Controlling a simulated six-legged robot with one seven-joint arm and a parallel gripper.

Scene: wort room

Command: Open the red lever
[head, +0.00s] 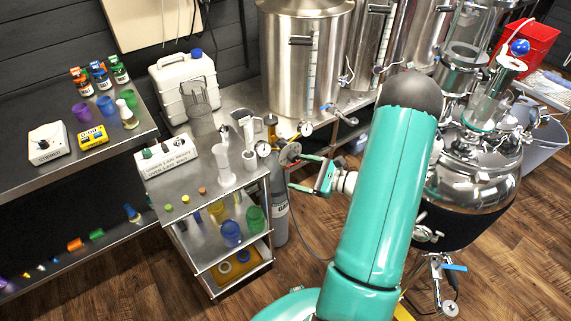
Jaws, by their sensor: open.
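A blue-handled valve (327,107) is on the steel kettle (303,60) behind. Another blue-handled valve (454,267) is below the shiny rounded vessel (470,175) at the right.
A steel shelf (60,180) with bottles stands at the left. A white jerrycan (186,85) is on the back bench. A red bin (526,48) is at the upper right. Wood floor in front is mostly clear.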

